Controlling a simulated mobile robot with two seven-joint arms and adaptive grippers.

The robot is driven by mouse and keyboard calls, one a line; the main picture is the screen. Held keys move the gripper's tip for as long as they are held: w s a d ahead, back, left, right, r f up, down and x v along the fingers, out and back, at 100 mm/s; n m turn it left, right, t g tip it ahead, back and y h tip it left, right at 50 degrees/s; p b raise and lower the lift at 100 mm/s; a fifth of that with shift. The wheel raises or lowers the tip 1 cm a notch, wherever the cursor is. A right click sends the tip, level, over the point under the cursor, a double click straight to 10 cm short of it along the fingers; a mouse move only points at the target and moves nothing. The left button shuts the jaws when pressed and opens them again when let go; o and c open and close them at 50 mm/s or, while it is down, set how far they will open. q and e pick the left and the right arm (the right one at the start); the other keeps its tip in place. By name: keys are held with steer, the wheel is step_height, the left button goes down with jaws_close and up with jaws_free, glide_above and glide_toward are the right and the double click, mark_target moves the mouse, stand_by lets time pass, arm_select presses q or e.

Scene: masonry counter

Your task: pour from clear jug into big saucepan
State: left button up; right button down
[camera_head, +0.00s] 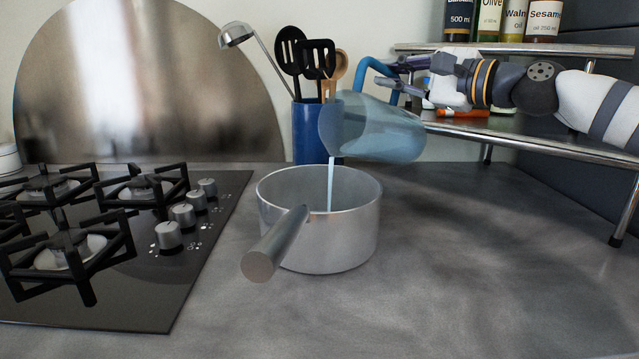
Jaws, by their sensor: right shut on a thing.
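The clear jug (385,132) is a bluish see-through vessel, tilted on its side with its mouth to the left, above the right rim of the saucepan. A thin pale stream (331,180) falls from its lip into the pan. My right gripper (384,74) comes in from the right and is shut on the jug's blue handle (366,75). The big saucepan (340,241) is silver metal and stands upright on the counter, its handle (274,246) pointing toward the front left. The liquid level inside the pan is hidden. My left gripper is not in view.
A gas hob (120,285) lies at the left. A blue utensil pot (308,135) with a ladle and spatulas stands behind the saucepan. A metal shelf (500,132) with bottles (490,22) is at the right, behind my arm. The grey counter (480,270) is clear at the front right.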

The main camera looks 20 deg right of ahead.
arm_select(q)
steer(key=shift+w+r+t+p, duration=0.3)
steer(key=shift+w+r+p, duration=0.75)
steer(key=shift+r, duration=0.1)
arm_select(e)
steer(key=shift+s+a+r+n, duration=0.3)
steer(key=shift+a+r, duration=0.1)
steer(key=shift+a, duration=0.1)
steer(key=shift+s+a+r+n, duration=0.2)
steer(key=shift+a+r+n, duration=0.15)
steer(key=shift+a, duration=0.15)
stand_by(1.7)
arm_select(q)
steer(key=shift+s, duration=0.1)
